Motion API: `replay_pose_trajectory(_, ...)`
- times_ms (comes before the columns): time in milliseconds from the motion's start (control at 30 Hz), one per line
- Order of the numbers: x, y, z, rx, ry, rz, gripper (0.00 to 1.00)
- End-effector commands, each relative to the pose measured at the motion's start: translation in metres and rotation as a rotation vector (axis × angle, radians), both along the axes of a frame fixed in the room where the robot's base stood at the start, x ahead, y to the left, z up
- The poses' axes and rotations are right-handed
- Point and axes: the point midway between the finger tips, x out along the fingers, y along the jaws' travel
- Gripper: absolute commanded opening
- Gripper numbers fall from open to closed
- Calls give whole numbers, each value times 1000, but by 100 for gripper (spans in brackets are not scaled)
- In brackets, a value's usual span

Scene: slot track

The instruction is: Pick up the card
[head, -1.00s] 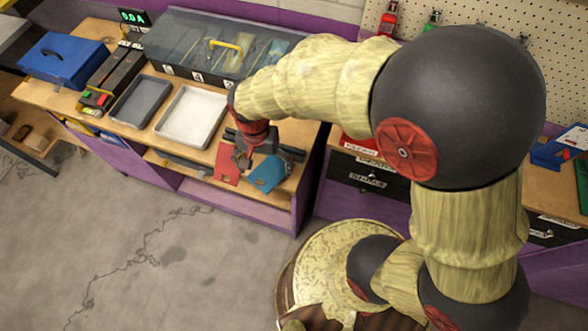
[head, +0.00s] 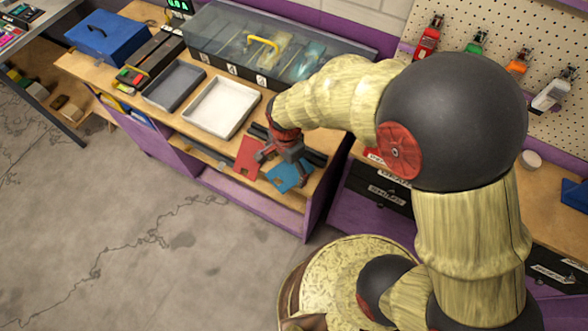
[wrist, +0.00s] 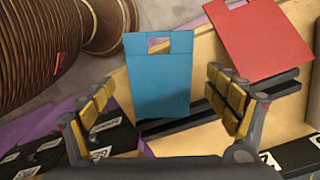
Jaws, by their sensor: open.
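My gripper (head: 281,158) is over the cards, close to the blue one. In the wrist view the blue card (wrist: 158,85) lies between my open fingers (wrist: 160,88), with nothing gripped. The red card (wrist: 264,38) is at the upper right there, outside the right finger. I cannot tell how high the fingers are above the blue card.
Dark rails (wrist: 190,122) run beside the cards. A white tray (head: 217,107), a grey tray (head: 173,86) and a lidded clear case (head: 275,50) stand behind and left. A blue box (head: 107,38) is at the far left. The bench's front edge is close to the cards.

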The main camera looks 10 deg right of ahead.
Motion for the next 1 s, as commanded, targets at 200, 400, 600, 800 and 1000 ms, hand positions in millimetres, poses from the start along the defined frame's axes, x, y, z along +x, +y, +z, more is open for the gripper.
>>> replay_pose_trajectory(200, 0, 0, -18, 1, -1, 1, 88)
replay_pose_trajectory(400, 0, 1, -17, 1, -1, 1, 84)
replay_pose_trajectory(600, 0, 0, -17, 1, -1, 1, 73)
replay_pose_trajectory(800, 0, 0, -17, 1, -1, 1, 62)
replay_pose_trajectory(1000, 0, 0, -17, 1, -1, 1, 50)
